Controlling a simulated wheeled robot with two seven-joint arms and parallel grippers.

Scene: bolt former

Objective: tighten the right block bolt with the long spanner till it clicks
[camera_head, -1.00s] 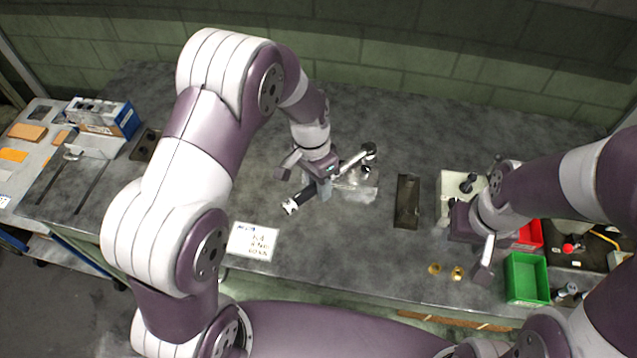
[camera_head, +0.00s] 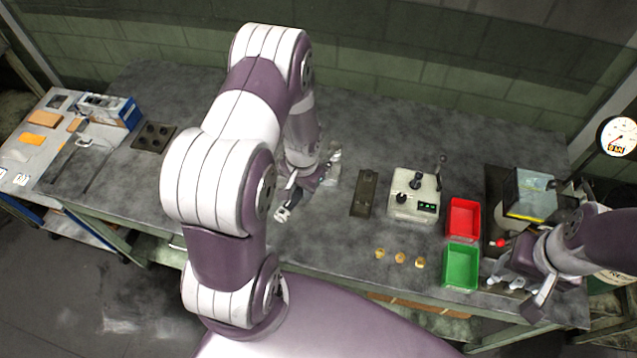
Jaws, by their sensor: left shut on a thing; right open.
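My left gripper (camera_head: 301,182) is shut on the long spanner (camera_head: 293,205). The spanner's dark handle and pale end stick out toward the table's front edge. Its far end lies by the pale metal block (camera_head: 333,172), which is mostly hidden behind my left arm. The block's bolts are too small and covered to make out, so I cannot tell whether the spanner sits on the right one. My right gripper (camera_head: 519,294) is open and empty at the front right of the table, beside the green bin.
A dark tray (camera_head: 365,193) and a white control box with a lever (camera_head: 414,196) stand right of the block. Further right are a red bin (camera_head: 463,218), a green bin (camera_head: 461,266) and a dial gauge (camera_head: 618,136). Several brass pieces (camera_head: 400,258) lie near the front edge.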

